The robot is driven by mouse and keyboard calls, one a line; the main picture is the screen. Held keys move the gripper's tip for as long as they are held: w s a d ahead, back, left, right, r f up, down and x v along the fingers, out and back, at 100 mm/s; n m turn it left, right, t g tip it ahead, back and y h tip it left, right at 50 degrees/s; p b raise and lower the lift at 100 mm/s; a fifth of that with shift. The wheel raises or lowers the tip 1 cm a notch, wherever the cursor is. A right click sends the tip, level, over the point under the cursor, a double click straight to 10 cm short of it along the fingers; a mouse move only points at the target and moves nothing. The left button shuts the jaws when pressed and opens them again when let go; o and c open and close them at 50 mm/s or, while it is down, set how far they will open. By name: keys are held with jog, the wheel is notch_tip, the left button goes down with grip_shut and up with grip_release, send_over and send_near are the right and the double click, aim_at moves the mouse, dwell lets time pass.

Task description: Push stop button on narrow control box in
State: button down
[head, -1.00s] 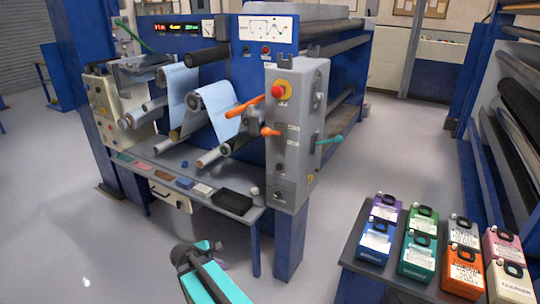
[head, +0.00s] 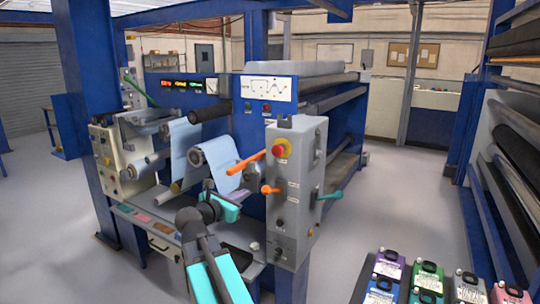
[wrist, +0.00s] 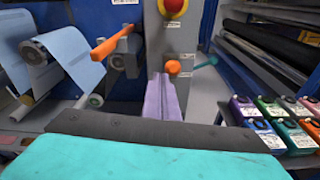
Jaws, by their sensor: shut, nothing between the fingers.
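The narrow control box (head: 308,180) is a tall grey box on the right end of the machine. Its red stop button (head: 280,150) sits on a yellow base near the top of the front face. In the wrist view the stop button (wrist: 173,6) is cut by the top edge, and the grey box face (wrist: 184,45) is straight ahead. My gripper (head: 241,194) is left of and below the button in the head view, apart from it. Its purple fingers (wrist: 162,95) are shut with nothing between them, pointing toward the box below the button.
An orange lever (head: 247,164) juts left of the box, and an orange knob (head: 268,190) sits below the button. A green lever (head: 329,195) sticks out right. Film rollers (head: 196,157) are on the left. Colored containers (head: 425,278) stand at lower right.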

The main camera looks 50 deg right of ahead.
aim_at(276, 152)
notch_tip(276, 152, up, 10)
jog(key=s+d+n+h, duration=0.1)
jog(key=s, duration=0.1)
jog(key=shift+d+h, duration=0.4)
jog(key=shift+d, duration=0.1)
jog(key=p+x, duration=0.4)
jog(key=x, duration=0.9)
jog(key=shift+d, duration=0.4)
